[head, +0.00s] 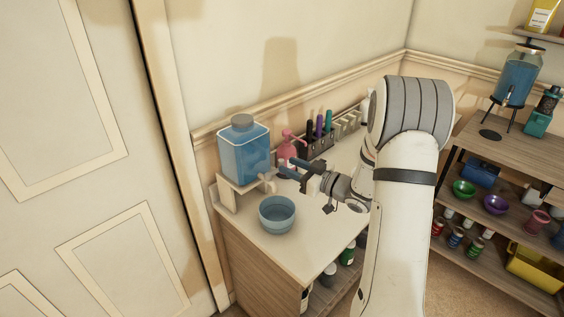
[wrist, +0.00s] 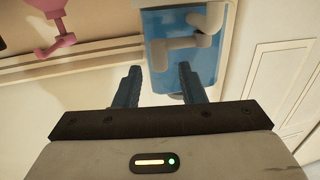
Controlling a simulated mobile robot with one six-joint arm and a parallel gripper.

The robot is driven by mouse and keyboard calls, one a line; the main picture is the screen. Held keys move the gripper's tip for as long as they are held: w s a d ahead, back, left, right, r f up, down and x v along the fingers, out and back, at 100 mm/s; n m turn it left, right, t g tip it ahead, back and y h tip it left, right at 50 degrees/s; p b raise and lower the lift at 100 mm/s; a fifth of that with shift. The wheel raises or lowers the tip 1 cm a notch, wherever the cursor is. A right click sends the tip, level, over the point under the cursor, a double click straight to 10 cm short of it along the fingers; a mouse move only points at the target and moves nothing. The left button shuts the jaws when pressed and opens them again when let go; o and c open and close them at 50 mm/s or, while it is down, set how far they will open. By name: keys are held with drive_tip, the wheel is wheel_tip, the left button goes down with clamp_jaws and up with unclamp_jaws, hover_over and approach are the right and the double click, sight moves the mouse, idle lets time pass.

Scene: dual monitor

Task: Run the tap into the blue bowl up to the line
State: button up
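The blue bowl (head: 277,216) stands on the light counter top, below and in front of the tap (head: 266,183). The tap sits low on a clear dispenser (head: 243,150) of blue liquid, raised on a small stand. The tap and its handle also show in the wrist view (wrist: 186,43), beyond the fingertips. My gripper (head: 286,168) is open and empty, just right of the tap; both fingers stand apart in the wrist view (wrist: 159,80). I see no stream. The bowl's line and water level are too small to tell.
A pink pump bottle (head: 287,150) stands behind my gripper, beside a dark rack (head: 318,145) of coloured bottles. The counter (head: 305,235) is clear right of the bowl. A wooden shelf (head: 508,150) at right holds another dispenser (head: 517,75) and several bowls and bottles.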

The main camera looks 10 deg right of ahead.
sight(281, 160)
drive_tip(key=shift+x, duration=2.1)
drive_tip(key=shift+c, duration=0.5)
clamp_jaws()
